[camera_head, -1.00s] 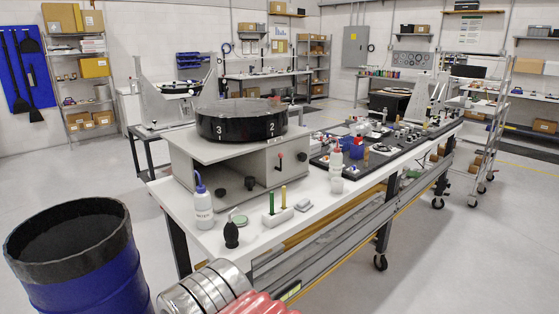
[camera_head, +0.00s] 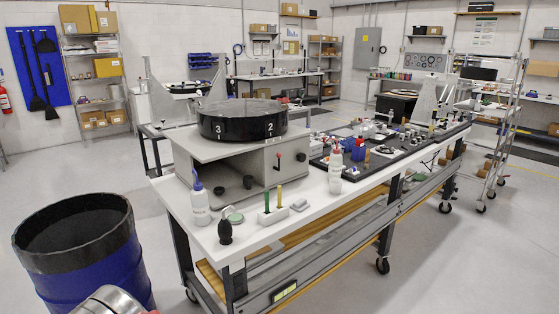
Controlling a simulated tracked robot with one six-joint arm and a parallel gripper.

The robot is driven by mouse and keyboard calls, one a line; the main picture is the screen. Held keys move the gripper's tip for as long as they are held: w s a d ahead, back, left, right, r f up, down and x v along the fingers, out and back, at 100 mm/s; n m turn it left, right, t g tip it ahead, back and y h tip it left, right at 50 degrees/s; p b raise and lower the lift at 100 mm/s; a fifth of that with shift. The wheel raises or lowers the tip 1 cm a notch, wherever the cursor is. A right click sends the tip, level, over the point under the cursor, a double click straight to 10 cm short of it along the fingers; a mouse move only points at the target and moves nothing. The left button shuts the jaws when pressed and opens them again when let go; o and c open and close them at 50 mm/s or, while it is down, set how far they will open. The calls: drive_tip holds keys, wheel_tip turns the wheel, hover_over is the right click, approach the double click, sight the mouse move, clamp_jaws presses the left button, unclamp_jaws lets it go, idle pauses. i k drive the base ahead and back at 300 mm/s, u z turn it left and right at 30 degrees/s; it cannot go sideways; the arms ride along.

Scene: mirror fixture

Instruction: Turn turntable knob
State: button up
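The turntable (camera_head: 242,120) is a black round drum marked 3 and 2, on top of a grey metal box (camera_head: 205,151) at the near end of the white workbench. Another dark knob (camera_head: 301,157) sits farther right. I cannot tell which one is the turntable knob. My gripper is not in view; only a metallic part of my arm shows at the bottom edge.
A blue drum bin (camera_head: 85,250) stands left of the bench. A squeeze bottle (camera_head: 200,203), a black bulb (camera_head: 225,231) and a holder with green and yellow tools (camera_head: 273,214) stand before the box. Open floor lies left and right of the bench.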

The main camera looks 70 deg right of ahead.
sight(302, 157)
drive_tip(key=u, duration=1.4)
drive_tip(key=k, duration=2.05)
drive_tip(key=z, duration=1.35)
